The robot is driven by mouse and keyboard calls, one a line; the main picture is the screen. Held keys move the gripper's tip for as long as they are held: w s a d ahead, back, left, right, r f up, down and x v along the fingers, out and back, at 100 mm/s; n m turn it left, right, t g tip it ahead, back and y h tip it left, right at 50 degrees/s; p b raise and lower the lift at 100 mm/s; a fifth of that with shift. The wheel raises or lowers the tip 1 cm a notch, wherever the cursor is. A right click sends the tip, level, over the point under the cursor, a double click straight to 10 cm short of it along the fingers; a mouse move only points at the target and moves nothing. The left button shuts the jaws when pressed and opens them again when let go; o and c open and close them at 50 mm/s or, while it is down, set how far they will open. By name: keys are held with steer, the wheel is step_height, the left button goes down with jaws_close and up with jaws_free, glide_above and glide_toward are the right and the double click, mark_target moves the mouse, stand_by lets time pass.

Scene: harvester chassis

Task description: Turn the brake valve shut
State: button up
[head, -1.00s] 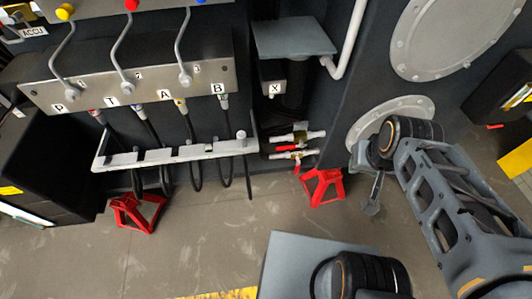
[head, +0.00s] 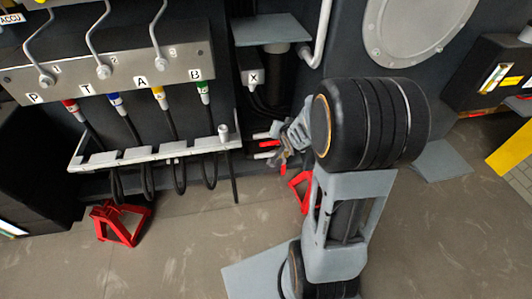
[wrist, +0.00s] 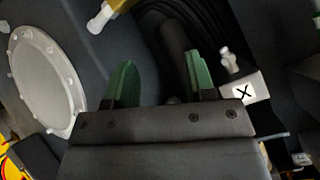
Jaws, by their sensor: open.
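Two small valves on white pipe stubs sit low on the dark chassis wall in the head view. A red handle (head: 268,143) shows to the left of my gripper (head: 288,150), which partly hides the valves. I cannot tell which one is the brake valve. In the wrist view a brass valve body (wrist: 120,4) with a white pipe end (wrist: 99,21) shows at the top edge. My gripper (wrist: 160,75) is open there, its two green fingers apart, with nothing clearly held between them. The red handles do not show in the wrist view.
A box marked X (head: 253,77) hangs under a grey plate (head: 272,30), above the valves. A hose rack (head: 150,152) stands to the left. Red stands (head: 120,223) are on the floor. A round cover (wrist: 48,80) is at left in the wrist view.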

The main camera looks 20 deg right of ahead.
step_height(320, 180, down, 10)
steer(key=w+d+m+t+y+b, duration=0.2)
steer(key=m+t+b, duration=0.1)
steer(key=m+t+y+b, duration=0.3)
steer(key=m+t+b, duration=0.1)
steer(key=m, duration=0.1)
glide_toward(268, 145)
steer(key=w, duration=0.3)
steer(key=w+a+b, duration=0.1)
steer(key=w, duration=0.6)
steer(key=shift+w+a+f, duration=0.1)
steer(key=shift+w+a, duration=0.15)
steer(key=shift+a, duration=0.15)
jaws_close()
